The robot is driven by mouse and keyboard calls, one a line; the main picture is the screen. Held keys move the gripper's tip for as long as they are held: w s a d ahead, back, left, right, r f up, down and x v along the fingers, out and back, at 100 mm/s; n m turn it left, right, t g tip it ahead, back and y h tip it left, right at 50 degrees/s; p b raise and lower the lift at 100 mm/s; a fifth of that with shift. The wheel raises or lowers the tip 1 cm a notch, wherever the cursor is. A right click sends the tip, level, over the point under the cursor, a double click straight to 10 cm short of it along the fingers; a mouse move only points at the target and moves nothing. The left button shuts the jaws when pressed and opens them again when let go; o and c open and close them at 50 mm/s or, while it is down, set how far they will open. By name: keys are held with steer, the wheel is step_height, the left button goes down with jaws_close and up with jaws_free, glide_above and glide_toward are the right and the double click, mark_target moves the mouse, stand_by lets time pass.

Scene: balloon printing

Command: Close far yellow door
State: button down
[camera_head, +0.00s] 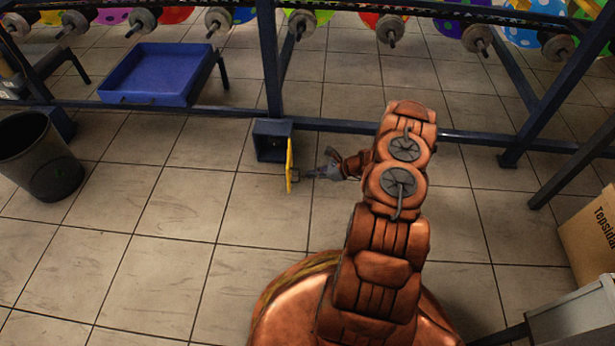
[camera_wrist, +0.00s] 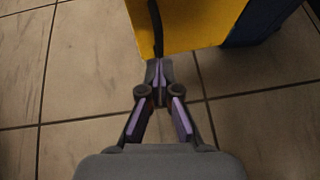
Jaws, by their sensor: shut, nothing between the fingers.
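The yellow door (camera_head: 289,165) stands open on the right side of a small dark blue box (camera_head: 270,141) under the frame in the head view. Its face fills the top middle of the wrist view (camera_wrist: 205,22), with a dark vertical handle (camera_wrist: 157,28) on it. My gripper (camera_head: 312,173) is just right of the door, pointing left at it. In the wrist view my gripper (camera_wrist: 158,68) is shut with its fingertips at the lower end of the handle. Nothing shows between the fingers. I cannot tell whether the fingertips touch the handle.
A dark blue metal frame (camera_head: 360,129) with a low bar runs across the back. A blue tray (camera_head: 150,75) and a black bin (camera_head: 40,158) are at the left. A cardboard box (camera_head: 590,235) is at the right. The tiled floor in front of the door is clear.

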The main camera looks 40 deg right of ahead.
steer(key=shift+w+a, duration=0.7)
steer(key=shift+a+r, duration=0.1)
steer(key=shift+a, duration=0.15)
